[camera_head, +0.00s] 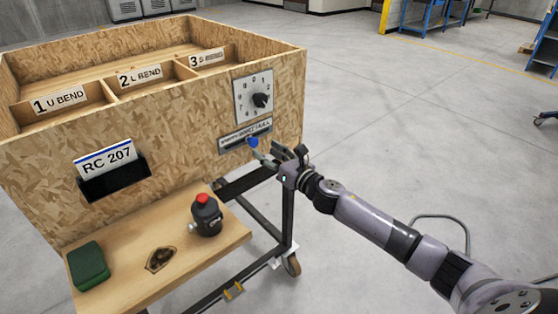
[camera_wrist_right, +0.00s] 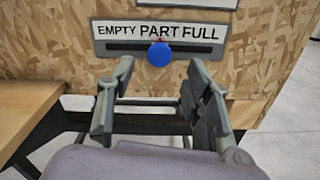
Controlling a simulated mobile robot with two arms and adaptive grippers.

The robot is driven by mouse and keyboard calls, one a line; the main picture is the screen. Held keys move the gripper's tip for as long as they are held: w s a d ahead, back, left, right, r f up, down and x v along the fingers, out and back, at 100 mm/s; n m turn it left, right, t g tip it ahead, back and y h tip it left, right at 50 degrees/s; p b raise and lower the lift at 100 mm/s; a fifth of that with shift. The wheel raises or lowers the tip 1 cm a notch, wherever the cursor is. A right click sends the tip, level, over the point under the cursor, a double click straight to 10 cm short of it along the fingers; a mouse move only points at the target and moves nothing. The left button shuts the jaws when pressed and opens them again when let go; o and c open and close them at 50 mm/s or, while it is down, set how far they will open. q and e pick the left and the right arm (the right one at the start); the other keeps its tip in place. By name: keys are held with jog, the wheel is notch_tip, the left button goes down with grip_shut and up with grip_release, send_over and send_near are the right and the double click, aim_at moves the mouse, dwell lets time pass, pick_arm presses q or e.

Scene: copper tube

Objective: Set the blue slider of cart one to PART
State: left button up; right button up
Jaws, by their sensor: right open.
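Cart one is the chipboard cart (camera_head: 190,115). Its slider has a round blue knob (camera_head: 253,141) in a dark slot on the front panel. In the right wrist view the blue knob (camera_wrist_right: 159,54) sits below the word PART on the label plate (camera_wrist_right: 160,28), which reads EMPTY, PART, FULL. A small red mark shows just above the knob. My right gripper (camera_head: 270,157) is open and empty in front of the panel. In the wrist view its fingertips (camera_wrist_right: 162,74) are spread either side of the knob and slightly below it, apart from it. My left gripper is out of view.
A numbered dial (camera_head: 260,100) is above the slider. An RC 207 card (camera_head: 106,158) stands in a black holder. The lower shelf (camera_head: 130,290) holds a dark device with a red top (camera_head: 206,215) and a green block (camera_head: 88,266).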

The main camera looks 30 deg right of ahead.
jog(key=shift+v, duration=2.55)
